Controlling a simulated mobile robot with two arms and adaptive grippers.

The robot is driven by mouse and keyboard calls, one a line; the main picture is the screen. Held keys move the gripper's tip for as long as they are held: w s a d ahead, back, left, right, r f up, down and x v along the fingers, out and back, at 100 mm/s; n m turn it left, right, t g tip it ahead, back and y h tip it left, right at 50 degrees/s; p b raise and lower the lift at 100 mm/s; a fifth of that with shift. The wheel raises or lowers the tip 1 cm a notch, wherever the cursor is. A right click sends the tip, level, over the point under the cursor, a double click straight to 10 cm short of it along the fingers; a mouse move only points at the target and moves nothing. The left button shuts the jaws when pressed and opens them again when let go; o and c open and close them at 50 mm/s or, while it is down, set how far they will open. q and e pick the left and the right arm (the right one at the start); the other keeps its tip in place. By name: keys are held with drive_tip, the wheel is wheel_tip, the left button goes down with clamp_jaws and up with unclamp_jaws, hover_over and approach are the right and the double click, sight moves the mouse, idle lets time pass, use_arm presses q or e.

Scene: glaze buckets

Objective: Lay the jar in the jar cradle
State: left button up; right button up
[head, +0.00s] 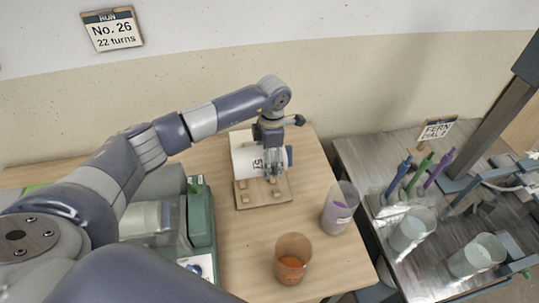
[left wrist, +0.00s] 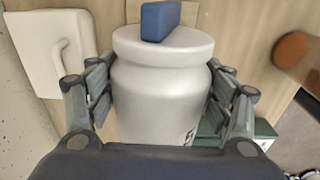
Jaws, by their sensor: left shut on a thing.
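The jar (head: 243,157) is whitish, with dark markings and a blue knob on its lid end, and lies on its side in the head view. My left gripper (head: 270,165) is shut around it from above. In the left wrist view the grey-white jar (left wrist: 160,100) sits between the two fingers, its blue-knobbed lid pointing away. The jar cradle (head: 264,200) is a wooden board with small blocks, partly covered by the jar and gripper. I cannot tell whether the jar touches it. My right gripper is not in view.
An orange-bottomed cup (head: 292,258) and a clear cup with purple (head: 339,208) stand at the table's right front. A green machine (head: 202,225) is left of the cradle. A grey side table (head: 365,160) holds coloured tools and buckets.

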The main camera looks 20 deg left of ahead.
use_arm(q)
drive_tip(key=shift+f, duration=0.25)
drive_tip(key=shift+w+f+b, duration=0.1)
drive_tip(key=shift+f+b, duration=0.2)
wheel_tip(320, 180, down, 3)
drive_tip(key=shift+b, duration=0.8)
drive_tip(key=shift+f, duration=0.3)
drive_tip(key=shift+w+f+b, duration=0.1)
drive_tip(key=shift+f+b, duration=0.2)
drive_tip(key=shift+b, duration=0.1)
wheel_tip(320, 180, down, 3)
drive_tip(key=shift+r+b, duration=0.1)
drive_tip(key=shift+b, duration=1.15)
drive_tip(key=shift+f+b, duration=0.35)
drive_tip(key=shift+f, duration=0.1)
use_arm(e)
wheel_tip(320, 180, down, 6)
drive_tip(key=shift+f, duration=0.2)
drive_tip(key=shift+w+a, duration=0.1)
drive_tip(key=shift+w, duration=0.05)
